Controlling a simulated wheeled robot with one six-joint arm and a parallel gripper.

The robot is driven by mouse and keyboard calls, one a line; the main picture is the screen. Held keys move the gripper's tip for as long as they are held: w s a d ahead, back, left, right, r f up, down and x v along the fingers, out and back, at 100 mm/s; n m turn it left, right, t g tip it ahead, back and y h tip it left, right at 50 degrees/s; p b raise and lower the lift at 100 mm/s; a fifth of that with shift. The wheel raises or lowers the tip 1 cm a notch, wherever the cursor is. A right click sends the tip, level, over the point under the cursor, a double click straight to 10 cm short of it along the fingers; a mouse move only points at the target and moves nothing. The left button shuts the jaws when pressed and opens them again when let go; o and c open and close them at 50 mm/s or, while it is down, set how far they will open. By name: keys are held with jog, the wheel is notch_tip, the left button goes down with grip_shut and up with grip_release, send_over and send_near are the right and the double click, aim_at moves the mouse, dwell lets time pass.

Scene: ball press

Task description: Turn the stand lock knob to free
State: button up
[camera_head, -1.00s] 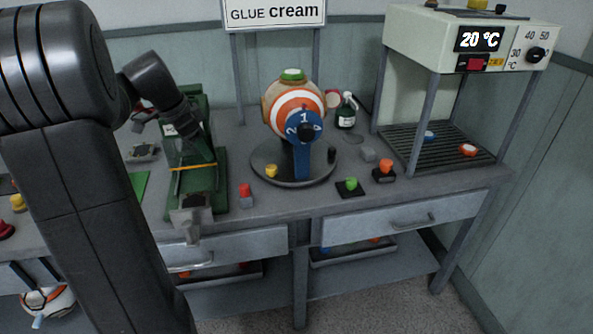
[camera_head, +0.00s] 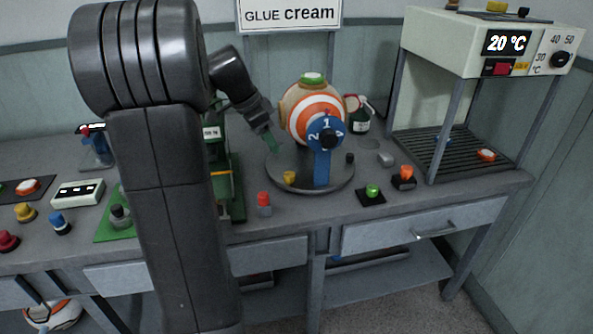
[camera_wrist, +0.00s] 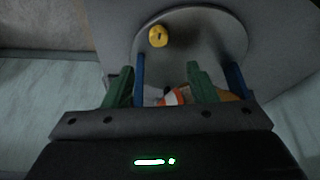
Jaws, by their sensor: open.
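The stand is a round grey plate (camera_head: 330,184) with a blue upright (camera_head: 322,168). It holds an orange-and-white striped ball (camera_head: 300,100) with a blue numbered dial (camera_head: 327,134) in front. A yellow knob (camera_head: 289,177) sits at the plate's front left, and a dark knob (camera_head: 350,158) at its right; I cannot tell for certain which is the lock. My gripper (camera_head: 272,143) is at the ball's left, above the plate. In the wrist view its green fingers (camera_wrist: 160,70) are apart and empty, and the yellow knob (camera_wrist: 158,36) shows beyond their tips, not between them.
A red-topped button (camera_head: 264,202) stands left of the plate. A green button (camera_head: 371,191) and an orange button (camera_head: 404,177) stand at its right. A green press frame (camera_head: 235,190) is partly hidden behind my arm. A heater unit (camera_head: 470,45) stands over a dark grille at right.

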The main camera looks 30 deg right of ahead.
aim_at(288, 174)
jog(key=x, duration=0.6)
jog(key=b+x, duration=0.1)
jog(key=x, duration=0.6)
jog(key=shift+s+d+f, duration=0.1)
jog(key=shift+s+f, duration=0.1)
jog(key=c, duration=1)
